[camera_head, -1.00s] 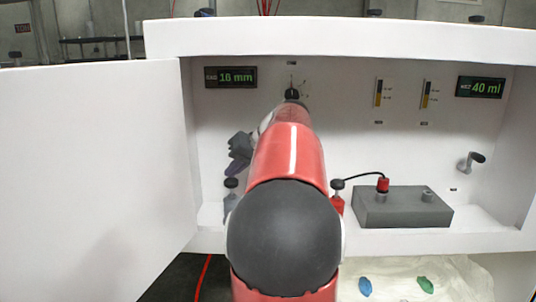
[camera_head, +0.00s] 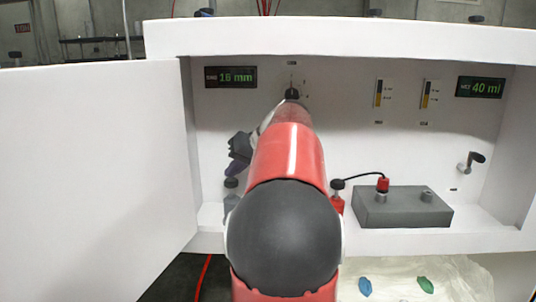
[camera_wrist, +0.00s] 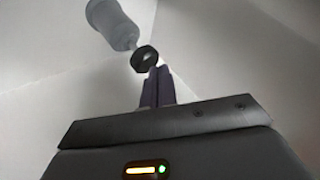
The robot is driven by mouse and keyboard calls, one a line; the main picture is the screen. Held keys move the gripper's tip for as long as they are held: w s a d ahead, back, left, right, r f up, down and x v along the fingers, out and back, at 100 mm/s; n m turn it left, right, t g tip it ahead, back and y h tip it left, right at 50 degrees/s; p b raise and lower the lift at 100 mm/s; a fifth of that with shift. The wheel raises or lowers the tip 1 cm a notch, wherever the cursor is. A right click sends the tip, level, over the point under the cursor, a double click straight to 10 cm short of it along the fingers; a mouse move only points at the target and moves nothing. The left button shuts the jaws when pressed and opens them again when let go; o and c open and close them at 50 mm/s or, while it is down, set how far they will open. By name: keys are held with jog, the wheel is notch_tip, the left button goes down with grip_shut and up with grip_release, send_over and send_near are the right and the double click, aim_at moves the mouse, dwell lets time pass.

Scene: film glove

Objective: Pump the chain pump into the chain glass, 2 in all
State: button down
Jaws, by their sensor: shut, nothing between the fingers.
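A grey pump bottle with a black round head (camera_head: 231,183) stands at the left of the shelf, partly behind my arm. In the wrist view its black head (camera_wrist: 145,58) is right at my fingertips, with the grey body (camera_wrist: 112,22) beyond. My gripper (camera_head: 232,172) is shut and empty, its purple fingers pointing down just above that head. The wrist view also shows the fingers (camera_wrist: 157,84) together; I cannot tell whether they touch the head. A red bottle with a black head (camera_head: 337,197) stands right of my arm. No glass shows clearly; my arm hides the middle of the shelf.
A grey block (camera_head: 400,210) with a red-capped fitting and black cable stands right on the shelf. A crank handle (camera_head: 472,160) is on the back wall. Displays read about 18 mm (camera_head: 231,77) and 40 ml (camera_head: 480,87). A white panel (camera_head: 95,170) borders the left.

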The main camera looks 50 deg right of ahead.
jog(key=shift+f, duration=0.15)
jog(key=shift+f+b, duration=0.3)
jog(key=shift+b, duration=0.05)
jog(key=shift+f+b, duration=0.4)
jog(key=shift+f, duration=0.15)
dwell(0.5)
jog(key=shift+r, duration=0.1)
jog(key=shift+r+p, duration=0.8)
jog(key=shift+r, duration=0.05)
notch_tip(320, 180, up, 6)
jog(key=p, duration=0.5)
jog(key=shift+r, duration=0.1)
jog(key=shift+s, duration=0.1)
dwell(0.5)
